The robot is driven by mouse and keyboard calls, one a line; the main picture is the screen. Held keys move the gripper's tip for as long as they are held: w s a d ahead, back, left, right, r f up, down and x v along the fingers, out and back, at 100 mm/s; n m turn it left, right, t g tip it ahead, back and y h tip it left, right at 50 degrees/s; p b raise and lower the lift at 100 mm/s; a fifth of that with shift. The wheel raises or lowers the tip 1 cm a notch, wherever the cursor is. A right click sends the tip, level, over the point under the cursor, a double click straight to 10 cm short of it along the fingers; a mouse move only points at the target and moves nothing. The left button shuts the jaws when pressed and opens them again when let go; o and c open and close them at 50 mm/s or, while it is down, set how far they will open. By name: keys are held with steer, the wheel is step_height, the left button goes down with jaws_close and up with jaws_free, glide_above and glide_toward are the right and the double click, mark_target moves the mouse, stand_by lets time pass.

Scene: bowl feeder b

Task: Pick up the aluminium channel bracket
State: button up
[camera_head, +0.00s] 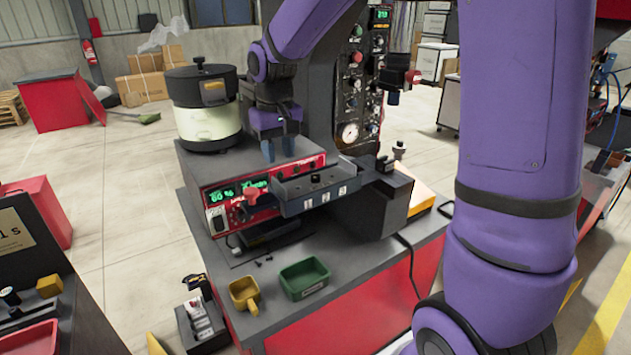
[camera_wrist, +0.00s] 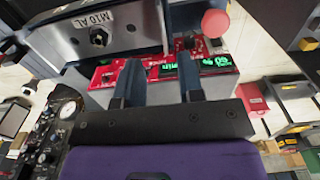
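My gripper (camera_head: 280,146) hangs above the red-fronted control box, just left of and behind a grey channel-shaped tray. In the wrist view my gripper (camera_wrist: 160,78) shows two blue fingers apart with nothing between them. The grey tray (camera_head: 325,194) has white labels on its front and a dark knob-like part inside. In the wrist view a silver metal plate (camera_wrist: 140,38) with an "M10 AL" label and a dark hex fastener lies beyond the fingers at upper left. I cannot tell for sure which piece is the aluminium channel bracket.
A feeder bowl (camera_head: 207,115) stands left of my gripper. A red knob (camera_head: 257,195) and green displays are on the control box. A gauge panel (camera_head: 358,90) rises behind.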

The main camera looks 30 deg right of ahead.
mark_target(279, 183)
step_height(279, 183, down, 8)
steer(key=shift+w+a+f, duration=0.1)
steer(key=shift+a+f, duration=0.05)
stand_by(0.4)
jaws_close()
